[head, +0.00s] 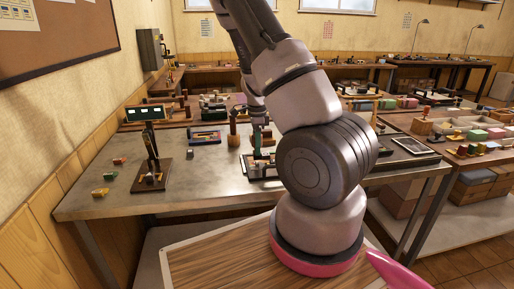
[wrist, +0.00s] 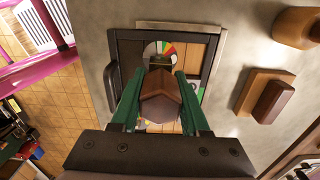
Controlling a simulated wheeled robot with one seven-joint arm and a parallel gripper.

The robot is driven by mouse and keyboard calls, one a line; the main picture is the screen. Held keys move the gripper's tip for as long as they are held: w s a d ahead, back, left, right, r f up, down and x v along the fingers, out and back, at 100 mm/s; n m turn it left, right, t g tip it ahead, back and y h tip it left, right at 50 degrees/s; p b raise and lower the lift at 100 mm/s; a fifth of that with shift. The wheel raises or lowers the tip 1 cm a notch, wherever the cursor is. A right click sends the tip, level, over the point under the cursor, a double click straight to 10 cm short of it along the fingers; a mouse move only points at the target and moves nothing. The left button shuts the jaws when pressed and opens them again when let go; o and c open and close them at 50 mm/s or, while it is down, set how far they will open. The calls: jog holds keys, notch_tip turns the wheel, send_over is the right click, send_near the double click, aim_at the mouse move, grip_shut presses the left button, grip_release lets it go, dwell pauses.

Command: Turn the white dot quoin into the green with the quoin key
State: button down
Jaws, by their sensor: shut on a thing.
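My gripper (wrist: 160,84) has green fingers, shut on the brown faceted wooden handle of what looks like the quoin key (wrist: 160,108). The handle points toward the wrist camera, over a dark-edged frame (wrist: 128,50). Just beyond the key is a round dial (wrist: 168,47) with green, red and yellow sectors and a pale part. The key and fingers cover part of the dial. The quoin and its white dot are hidden, and I cannot tell whether the key's tip is seated. In the head view my gripper (head: 258,147) is down over the frame (head: 258,171), partly behind my arm.
Right of the frame in the wrist view, a wooden block (wrist: 262,93) and a rounded wooden piece (wrist: 297,24) lie on the grey bench. A dark stand (head: 151,172) and small coloured blocks (head: 110,175) are at left in the head view.

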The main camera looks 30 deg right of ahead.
jog(key=shift+r, duration=2.5)
